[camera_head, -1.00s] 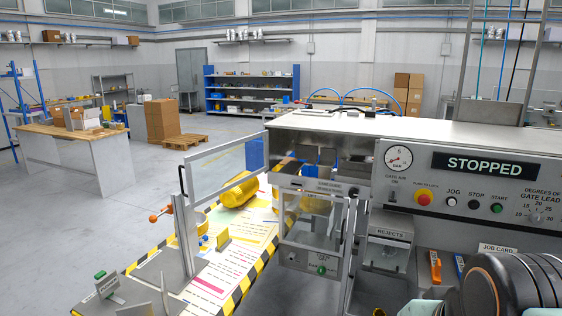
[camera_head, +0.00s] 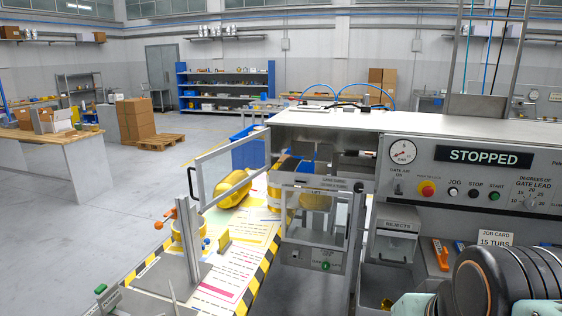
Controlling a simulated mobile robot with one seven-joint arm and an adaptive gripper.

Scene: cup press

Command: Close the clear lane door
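A clear framed door (camera_head: 232,168) juts out to the left from the left end of the machine. Its panel is see-through and it stands swung out over the striped table. A dark handle (camera_head: 191,182) is on its free left edge, away from the machine. I take this to be the lane door. A second clear guard (camera_head: 314,215) with a label reading LIFT is on the machine front, to its right.
A grey post (camera_head: 188,240) stands on the table before the door; a yellow cylinder (camera_head: 235,186) lies behind it. The control panel shows STOPPED (camera_head: 490,157). Open floor (camera_head: 60,245) lies to the left.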

